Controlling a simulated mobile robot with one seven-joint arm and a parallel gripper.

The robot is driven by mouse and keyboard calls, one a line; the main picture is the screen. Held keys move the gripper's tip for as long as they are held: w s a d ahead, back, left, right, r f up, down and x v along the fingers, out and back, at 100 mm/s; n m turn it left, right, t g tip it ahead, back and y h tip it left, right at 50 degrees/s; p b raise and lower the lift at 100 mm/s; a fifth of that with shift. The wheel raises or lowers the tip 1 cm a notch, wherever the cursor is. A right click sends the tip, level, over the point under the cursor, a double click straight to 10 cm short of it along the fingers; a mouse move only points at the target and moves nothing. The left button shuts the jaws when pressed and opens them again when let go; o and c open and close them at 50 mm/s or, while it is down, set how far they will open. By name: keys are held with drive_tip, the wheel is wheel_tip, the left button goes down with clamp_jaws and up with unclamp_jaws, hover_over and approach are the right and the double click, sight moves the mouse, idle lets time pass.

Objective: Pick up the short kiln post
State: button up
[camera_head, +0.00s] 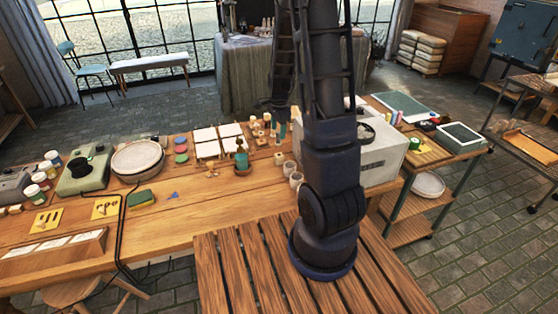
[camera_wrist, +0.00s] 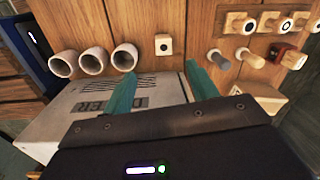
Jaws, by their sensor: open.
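Several small wooden blocks and posts stand in a group at the right of the wrist view. They include a square block with a dark dot (camera_wrist: 163,45), a post with a round end (camera_wrist: 250,58), a grey cylinder (camera_wrist: 219,58) and a pale block (camera_wrist: 268,98). I cannot tell which one is the short kiln post. My gripper (camera_wrist: 161,85) has two teal fingers spread apart with nothing between them. It is above the table, near the square block and the grey cylinder.
Three pale round cups (camera_wrist: 93,60) stand left of the square block. A light grey box with printed lettering (camera_wrist: 85,100) lies below the gripper in the wrist view.

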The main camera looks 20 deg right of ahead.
drive_tip(key=m, duration=0.2)
approach(279, 155)
drive_tip(key=shift+w+a+f, duration=0.1)
drive_tip(key=shift+w+f, duration=0.05)
drive_tip(key=shift+f, duration=2.5)
drive_tip(key=shift+w+f, duration=0.1)
drive_tip(key=shift+f, duration=2.55)
drive_tip(key=c, duration=1.1)
